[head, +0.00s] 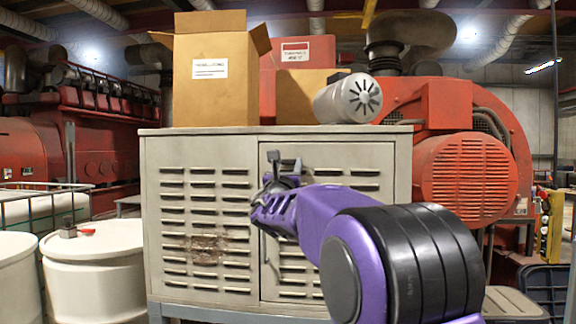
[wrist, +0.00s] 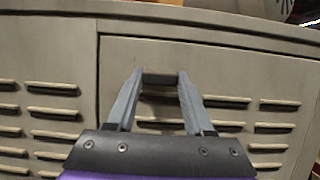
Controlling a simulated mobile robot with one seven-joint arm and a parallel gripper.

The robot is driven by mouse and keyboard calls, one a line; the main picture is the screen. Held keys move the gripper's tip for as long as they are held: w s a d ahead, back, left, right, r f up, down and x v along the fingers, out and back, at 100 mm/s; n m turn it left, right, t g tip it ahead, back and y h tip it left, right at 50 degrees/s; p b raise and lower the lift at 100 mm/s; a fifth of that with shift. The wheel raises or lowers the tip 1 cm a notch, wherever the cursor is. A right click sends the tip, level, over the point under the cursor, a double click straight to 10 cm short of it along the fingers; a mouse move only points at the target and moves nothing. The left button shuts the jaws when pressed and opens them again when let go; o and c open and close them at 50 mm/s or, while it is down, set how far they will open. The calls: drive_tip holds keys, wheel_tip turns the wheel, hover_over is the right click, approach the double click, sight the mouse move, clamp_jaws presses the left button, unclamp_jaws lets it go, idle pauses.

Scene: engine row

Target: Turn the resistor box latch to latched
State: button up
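The resistor box is a grey-beige louvred metal cabinet (head: 205,150) with two door panels, in the middle of the head view. Its latch appears as a small dark block (wrist: 160,78) near the top of the right door in the wrist view, lying level between my fingertips. My gripper (wrist: 160,80) has one grey finger at each end of this block, with no clear gap at either side. In the head view my gripper (head: 280,165) is at the upper left of the right door, where my wrist partly hides the latch.
White drums (head: 95,270) stand at the left. Red machinery (head: 465,180) is at the right. A thin vertical handle (head: 263,246) is on the door seam below my gripper.

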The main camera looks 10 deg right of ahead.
clamp_jaws()
drive_tip(key=shift+m, duration=0.4)
drive_tip(key=m+g+h, duration=0.1)
drive_tip(key=m, duration=0.2)
drive_tip(key=m+g+h+b, duration=0.1)
drive_tip(key=m+h, duration=0.1)
drive_tip(key=m, duration=0.1)
drive_tip(key=m+g+h+b, duration=0.1)
drive_tip(key=m, duration=0.3)
drive_tip(key=shift+w+a+r, duration=0.1)
drive_tip(key=shift+a, duration=0.15)
drive_tip(key=m+g, duration=0.1)
drive_tip(key=m, duration=0.1)
drive_tip(key=m+g+h, duration=0.1)
drive_tip(key=m, duration=0.1)
drive_tip(key=m+g+p, duration=0.1)
drive_tip(key=m, duration=0.1)
drive_tip(key=shift+r+m, duration=0.25)
drive_tip(key=shift+m, duration=0.15)
drive_tip(key=m+g+p, duration=0.1)
drive_tip(key=m+p, duration=0.1)
drive_tip(key=m, duration=0.2)
drive_tip(key=shift+m+g, duration=0.4)
